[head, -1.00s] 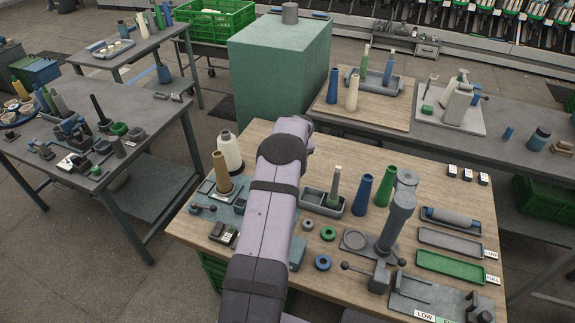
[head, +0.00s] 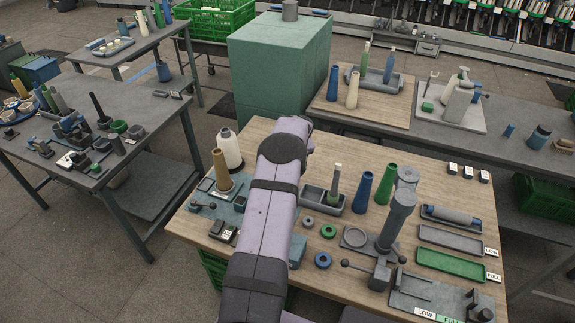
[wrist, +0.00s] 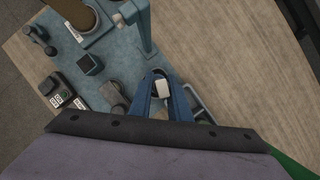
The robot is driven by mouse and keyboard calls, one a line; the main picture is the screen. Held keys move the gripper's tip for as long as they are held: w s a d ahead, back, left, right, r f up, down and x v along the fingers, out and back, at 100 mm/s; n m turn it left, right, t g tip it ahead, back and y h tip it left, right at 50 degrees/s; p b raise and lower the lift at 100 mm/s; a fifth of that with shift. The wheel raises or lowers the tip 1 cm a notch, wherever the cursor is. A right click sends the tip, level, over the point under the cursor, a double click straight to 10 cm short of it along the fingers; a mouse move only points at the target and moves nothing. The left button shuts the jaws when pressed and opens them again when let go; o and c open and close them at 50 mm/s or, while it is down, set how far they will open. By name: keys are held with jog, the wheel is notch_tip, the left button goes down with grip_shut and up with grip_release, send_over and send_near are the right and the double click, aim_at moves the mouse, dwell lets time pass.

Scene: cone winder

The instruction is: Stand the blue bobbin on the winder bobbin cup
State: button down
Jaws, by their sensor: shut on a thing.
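My gripper (wrist: 163,104) shows in the wrist view with its two blue fingers close together. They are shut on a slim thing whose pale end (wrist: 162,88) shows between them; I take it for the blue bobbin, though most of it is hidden. The gripper is over the right side of the blue-grey winder plate (wrist: 113,62). A blue upright post (wrist: 142,28) stands just beyond the fingers. In the head view my arm hides the gripper and much of the winder, whose plate (head: 227,214) shows at left. I cannot pick out the bobbin cup for certain.
A blue cone (head: 362,193), a green cone (head: 386,186) and a grey post (head: 397,220) stand right of my arm.

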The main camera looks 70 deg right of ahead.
jog(key=shift+f, duration=0.15)
jog(key=c, duration=1.6)
grip_release()
jog(key=b+v, duration=0.2)
jog(key=v, duration=0.5)
jog(key=shift+s+b, duration=0.1)
jog(key=shift+b, duration=0.25)
jog(key=shift+r, duration=0.2)
